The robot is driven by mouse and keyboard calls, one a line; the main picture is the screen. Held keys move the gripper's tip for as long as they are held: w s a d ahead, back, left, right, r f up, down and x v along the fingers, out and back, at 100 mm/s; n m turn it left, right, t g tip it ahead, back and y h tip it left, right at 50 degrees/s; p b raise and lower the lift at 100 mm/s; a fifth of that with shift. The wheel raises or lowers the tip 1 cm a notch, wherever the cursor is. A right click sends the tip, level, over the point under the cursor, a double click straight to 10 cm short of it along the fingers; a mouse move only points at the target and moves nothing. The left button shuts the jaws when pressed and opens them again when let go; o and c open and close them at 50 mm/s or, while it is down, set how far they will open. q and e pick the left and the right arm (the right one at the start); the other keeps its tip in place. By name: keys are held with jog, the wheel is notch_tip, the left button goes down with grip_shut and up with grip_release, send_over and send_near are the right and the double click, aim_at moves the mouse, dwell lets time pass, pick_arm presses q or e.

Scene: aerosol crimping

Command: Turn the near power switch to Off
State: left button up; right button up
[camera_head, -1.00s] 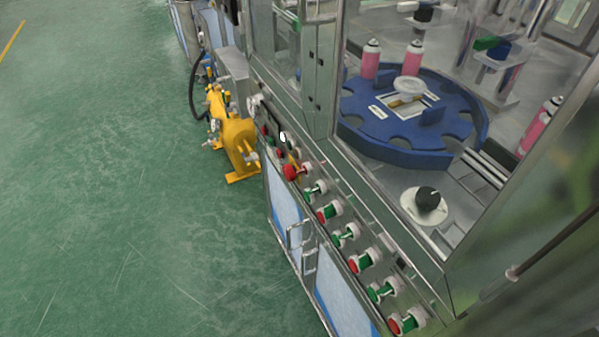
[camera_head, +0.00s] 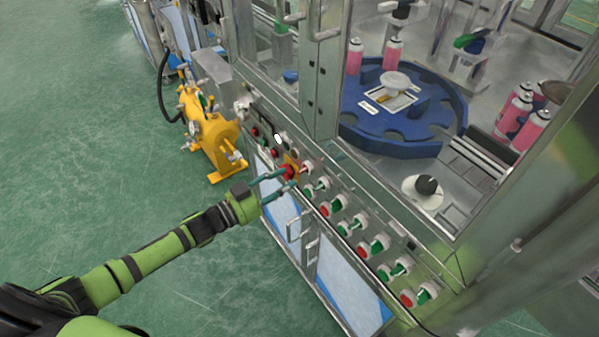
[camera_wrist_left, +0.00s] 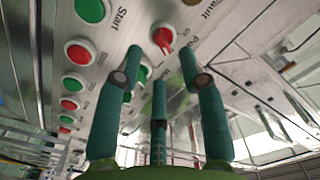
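My left gripper (camera_head: 280,183) reaches the front control panel from the left, with its green fingers spread and nothing between them. In the left wrist view my left gripper (camera_wrist_left: 160,62) points at a red rotary knob (camera_wrist_left: 164,39) in a white collar. The knob lies just beyond the fingertips, between the two outer ones, with a gap still seen. Lettering beside it is partly cut off and blurred. In the head view the fingertips are close to a red control (camera_head: 288,172) on an orange plate and partly overlap it. My right gripper is not in view.
A green Start button (camera_wrist_left: 92,10) and a red button (camera_wrist_left: 78,50) sit left of the knob. Several red and green controls line the panel. A yellow pump (camera_head: 213,135) stands left of the machine. A blue turntable (camera_head: 360,125) is behind glass. Green floor is open at left.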

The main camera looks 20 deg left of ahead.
aim_at(300, 173)
pick_arm(q)
jog(key=x, duration=0.5)
jog(key=shift+a, duration=0.1)
jog(key=shift+s, duration=0.1)
grip_shut()
jog(key=shift+n+p, duration=0.3)
jog(key=shift+p, duration=0.05)
jog(key=n, duration=1.1)
jog(key=shift+r, duration=0.15)
jog(key=shift+n, duration=0.3)
